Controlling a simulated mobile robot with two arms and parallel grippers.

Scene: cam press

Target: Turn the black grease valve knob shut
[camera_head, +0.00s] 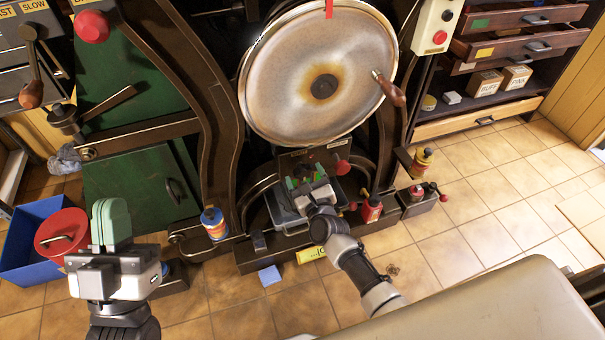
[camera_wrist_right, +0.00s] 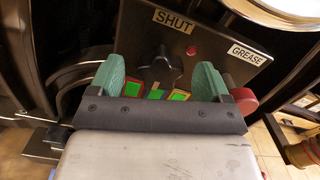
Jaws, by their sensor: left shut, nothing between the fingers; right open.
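The black grease valve knob (camera_wrist_right: 160,65) is a star-shaped knob on a dark panel (camera_wrist_right: 215,28) in the right wrist view. The panel carries a "SHUT" label (camera_wrist_right: 173,20) above the knob and a "GREASE" label (camera_wrist_right: 249,54) to its right. My right gripper (camera_wrist_right: 163,80) is open, one green finger on each side of the knob. I cannot tell whether either finger touches it. The right gripper (camera_head: 308,178) also shows low in front of the press in the head view, largely hiding the knob there. My left gripper (camera_head: 111,215) is shut and empty at the left, away from the panel.
A red knob (camera_head: 341,167) is close to the right gripper. A large metal disc (camera_head: 290,98) with a wooden handle (camera_head: 391,92) hangs above. A blue bin (camera_head: 28,262) is at left; tiled floor (camera_head: 505,215) is open at right.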

